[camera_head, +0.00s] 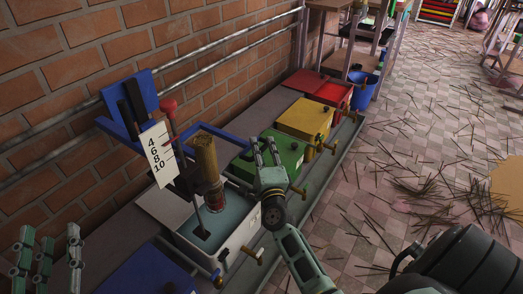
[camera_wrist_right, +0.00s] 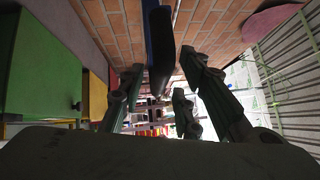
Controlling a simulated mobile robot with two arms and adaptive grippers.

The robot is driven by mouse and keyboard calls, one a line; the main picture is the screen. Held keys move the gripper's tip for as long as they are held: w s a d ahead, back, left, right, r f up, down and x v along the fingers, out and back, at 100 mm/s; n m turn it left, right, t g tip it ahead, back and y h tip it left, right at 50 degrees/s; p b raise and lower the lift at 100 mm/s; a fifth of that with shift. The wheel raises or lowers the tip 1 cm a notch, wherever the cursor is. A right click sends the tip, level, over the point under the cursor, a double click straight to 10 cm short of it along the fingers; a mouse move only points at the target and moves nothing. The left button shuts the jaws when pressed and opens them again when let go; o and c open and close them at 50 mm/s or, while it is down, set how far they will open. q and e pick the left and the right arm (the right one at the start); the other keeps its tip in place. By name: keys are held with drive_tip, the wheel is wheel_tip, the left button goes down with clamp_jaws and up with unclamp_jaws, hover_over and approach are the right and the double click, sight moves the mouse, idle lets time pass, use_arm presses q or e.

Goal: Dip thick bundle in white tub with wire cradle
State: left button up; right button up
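The white tub (camera_head: 237,251) stands open at the lower middle of the head view, with blue-grey liquid inside. The thick tan bundle (camera_head: 205,158) stands nearly upright over the tub. A reddish band is around its lower part, and I cannot tell how deep its end sits. I cannot clearly make out a wire cradle. My right gripper (camera_head: 264,152) is open and empty, to the right of the bundle and apart from it. Its spread fingers also show in the right wrist view (camera_wrist_right: 168,100). My left gripper (camera_head: 48,254) is at the lower left, open and empty.
A red-knobbed rod (camera_head: 169,106) slants into the tub beside a numbered card (camera_head: 158,153). Green (camera_head: 285,151), yellow (camera_head: 302,119) and red (camera_head: 329,93) boxes line the bench. A blue bucket (camera_head: 361,91) stands farther back. The brick wall (camera_head: 75,105) bounds the left. Loose sticks litter the floor.

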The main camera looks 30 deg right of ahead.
drive_tip(key=shift+s+a+f, duration=0.2)
drive_tip(key=shift+s, duration=0.2)
drive_tip(key=v, duration=1.1)
drive_tip(key=shift+s, duration=0.1)
